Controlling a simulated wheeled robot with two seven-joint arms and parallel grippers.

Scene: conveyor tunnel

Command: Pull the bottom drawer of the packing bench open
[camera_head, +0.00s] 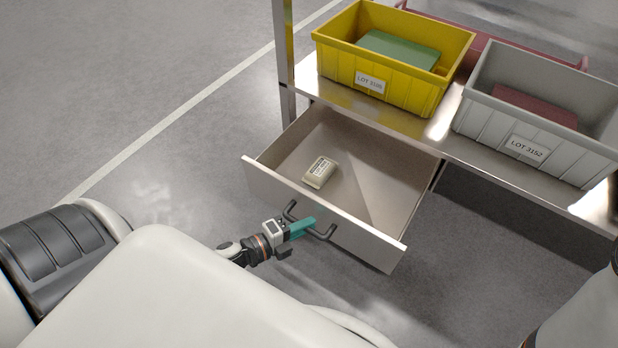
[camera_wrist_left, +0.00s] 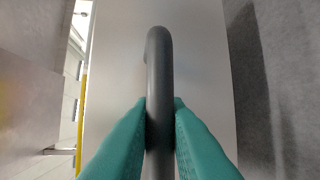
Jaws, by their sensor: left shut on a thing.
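The drawer (camera_head: 350,222) of the packing bench stands pulled out, and its inside shows from above. A small pale labelled packet (camera_head: 320,172) lies in it. The drawer's dark bar handle (camera_head: 326,236) is on its front panel. My left gripper (camera_head: 303,227) has teal fingers and is shut on this handle. In the left wrist view the teal fingers (camera_wrist_left: 160,130) press on both sides of the grey handle bar (camera_wrist_left: 158,70), with the drawer front (camera_wrist_left: 205,60) behind. My right gripper is not in view; whether other drawers exist is hidden.
A yellow bin (camera_head: 420,88) marked LOT and a grey bin (camera_head: 480,118) labelled LOT 3152 stand on the bench shelf (camera_head: 445,140) above the drawer. A metal post (camera_head: 284,60) rises at the bench's left corner. The floor (camera_head: 180,150) left of the drawer is clear.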

